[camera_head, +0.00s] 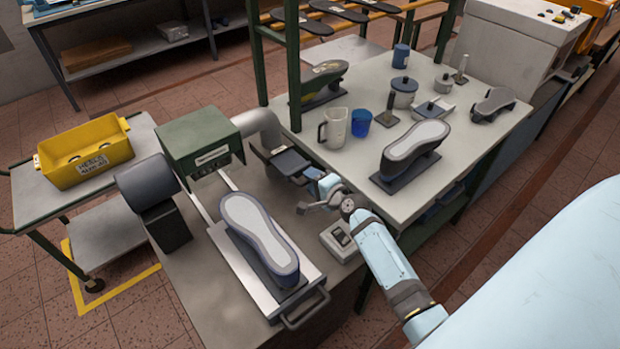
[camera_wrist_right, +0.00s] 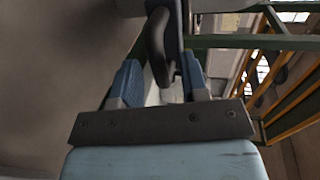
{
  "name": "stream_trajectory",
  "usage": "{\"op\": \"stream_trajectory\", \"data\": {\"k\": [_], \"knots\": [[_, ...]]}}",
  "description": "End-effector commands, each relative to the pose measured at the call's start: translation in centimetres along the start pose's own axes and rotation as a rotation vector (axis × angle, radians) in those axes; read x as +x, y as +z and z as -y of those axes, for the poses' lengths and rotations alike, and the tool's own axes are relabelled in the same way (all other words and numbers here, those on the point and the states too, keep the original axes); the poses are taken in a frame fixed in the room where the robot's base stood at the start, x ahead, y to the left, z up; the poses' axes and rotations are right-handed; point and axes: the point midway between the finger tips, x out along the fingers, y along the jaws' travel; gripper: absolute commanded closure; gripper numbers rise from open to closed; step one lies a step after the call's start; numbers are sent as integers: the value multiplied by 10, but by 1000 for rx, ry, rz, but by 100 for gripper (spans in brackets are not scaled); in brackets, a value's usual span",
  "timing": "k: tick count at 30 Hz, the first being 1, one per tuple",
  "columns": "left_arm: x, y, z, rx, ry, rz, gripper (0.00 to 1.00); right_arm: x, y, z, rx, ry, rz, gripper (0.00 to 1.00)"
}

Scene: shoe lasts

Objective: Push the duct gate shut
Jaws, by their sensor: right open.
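The metal duct (camera_head: 262,128) comes out of the green hood on the bench and bends down. The duct gate (camera_head: 289,163), a dark flat plate, sticks out to the right from the duct's lower end. My right gripper (camera_head: 314,181) is at the plate's outer right end, level with the bench's far edge. In the wrist view my right gripper (camera_wrist_right: 162,88) is open, with its two blue fingers apart. A dark curved handle (camera_wrist_right: 157,45) shows just beyond and between the fingertips. I cannot tell whether they touch. My left gripper is not in view.
A shoe last (camera_head: 258,232) lies on a tray with a handle at the bench front. A small switch box (camera_head: 340,240) sits near my right arm. The right table (camera_head: 450,165) holds a jug (camera_head: 334,127), blue cup (camera_head: 361,122) and another last (camera_head: 414,147). A yellow bin (camera_head: 85,155) stands left.

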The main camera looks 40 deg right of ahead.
Motion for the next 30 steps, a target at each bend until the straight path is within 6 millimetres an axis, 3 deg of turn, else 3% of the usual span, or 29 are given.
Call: {"op": "stream_trajectory", "data": {"k": [5,13,19,25,30], "knots": [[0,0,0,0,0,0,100,12,0,0,0,0,0,59],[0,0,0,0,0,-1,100,13,0,0,-1,0,0,59],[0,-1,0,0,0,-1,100,13,0,0,-1,1,0,100],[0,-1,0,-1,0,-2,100,17,0,0,0,1,0,100],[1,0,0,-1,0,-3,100,48,0,7,-1,0,2,100]]}}
